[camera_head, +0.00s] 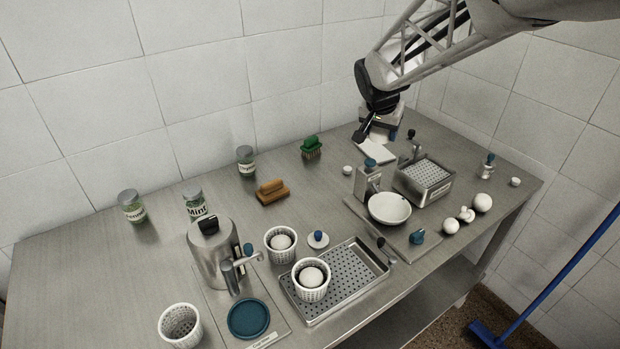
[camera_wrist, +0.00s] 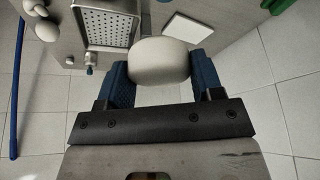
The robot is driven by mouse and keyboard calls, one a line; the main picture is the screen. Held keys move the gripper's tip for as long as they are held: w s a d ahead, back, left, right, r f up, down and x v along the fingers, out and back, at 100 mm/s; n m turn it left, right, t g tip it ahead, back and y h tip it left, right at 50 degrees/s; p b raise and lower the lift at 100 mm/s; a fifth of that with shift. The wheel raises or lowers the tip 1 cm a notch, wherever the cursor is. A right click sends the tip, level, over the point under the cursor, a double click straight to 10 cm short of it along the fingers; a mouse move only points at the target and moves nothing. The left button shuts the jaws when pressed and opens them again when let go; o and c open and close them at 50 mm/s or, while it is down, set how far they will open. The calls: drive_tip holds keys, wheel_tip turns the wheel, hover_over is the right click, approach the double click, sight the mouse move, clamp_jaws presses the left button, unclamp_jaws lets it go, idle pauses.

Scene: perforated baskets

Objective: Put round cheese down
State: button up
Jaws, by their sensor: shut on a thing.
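My gripper (camera_wrist: 160,76) is shut on a round white cheese (camera_wrist: 158,58), which sits between its two blue fingers in the wrist view. In the head view my gripper (camera_head: 378,122) is at the back right of the steel table, above a flat white board (camera_head: 375,150). The board also shows in the wrist view (camera_wrist: 188,28), beside the held cheese. The held cheese is mostly hidden by my gripper in the head view. One white perforated basket (camera_head: 297,287) holds a round cheese (camera_head: 312,276) on the perforated tray (camera_head: 342,303). Another basket (camera_head: 268,250) holds a cheese (camera_head: 281,241) behind it.
An empty basket (camera_head: 180,326) stands at the front left. A scale with a white bowl (camera_head: 389,209) and a perforated steel box (camera_head: 425,181) stand right of centre. Several white balls (camera_head: 482,203) lie at the right. A green brush (camera_head: 311,148) and brown brush (camera_head: 272,192) stand left of the board.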

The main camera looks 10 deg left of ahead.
drive_tip(key=s+a+n+y, duration=0.1)
drive_tip(key=s+a+n, duration=0.2)
drive_tip(key=s+a, duration=0.8)
drive_tip(key=f, duration=0.5)
drive_tip(key=w+a+f, duration=0.1)
drive_tip(key=f, duration=0.4)
drive_tip(key=a+f, duration=0.1)
drive_tip(key=f, duration=0.5)
drive_tip(key=shift+w, duration=0.4)
drive_tip(key=shift+w+a, duration=0.1)
hover_over(310, 177)
drive_tip(key=s, duration=0.2)
drive_tip(key=shift+w+f, duration=0.25)
drive_tip(key=shift+f, duration=0.45)
drive_tip(key=shift+f, duration=0.1)
drive_tip(key=shift+f, duration=1.7)
drive_tip(key=shift+f, duration=0.1)
drive_tip(key=o, duration=1)
